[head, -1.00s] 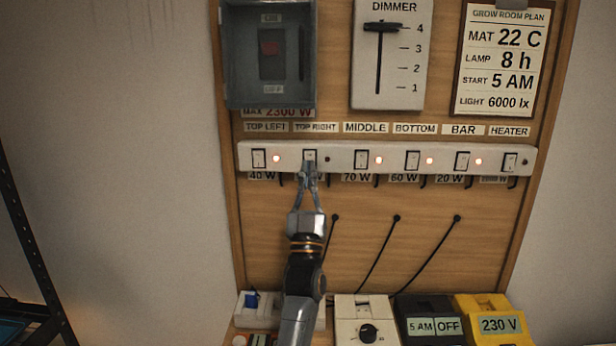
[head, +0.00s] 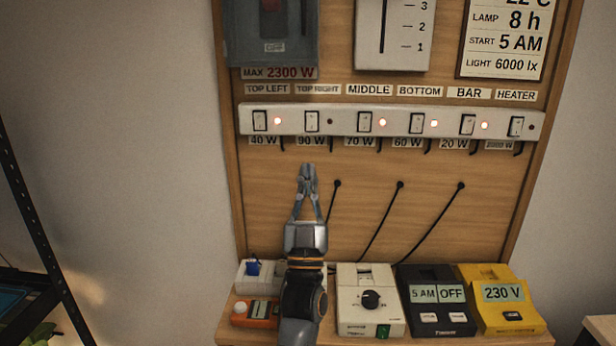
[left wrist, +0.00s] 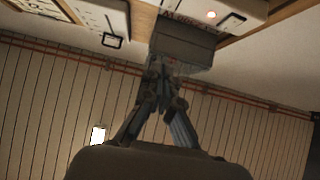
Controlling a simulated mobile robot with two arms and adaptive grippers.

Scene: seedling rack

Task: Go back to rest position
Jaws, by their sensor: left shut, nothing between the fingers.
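My left gripper (head: 308,170) is shut and empty in the head view. It stands in front of the wooden board, below the white switch strip (head: 345,122) and apart from it. The strip has a row of rocker switches. The TOP RIGHT switch (head: 311,121) has a dark lamp beside it; the TOP LEFT lamp (head: 278,121) and the MIDDLE, BOTTOM and BAR lamps glow, and the HEATER lamp is dark. In the left wrist view the gripper fingers (left wrist: 157,75) meet, with a grey box beyond them. My right gripper is not in view.
Below on a wooden shelf stand a white dial box (head: 369,310), a black timer (head: 438,300), a yellow 230 V box (head: 502,305) and an orange device (head: 257,312). A grey switch box (head: 272,30) and a dimmer (head: 396,35) are above. A dark rack (head: 35,215) stands left.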

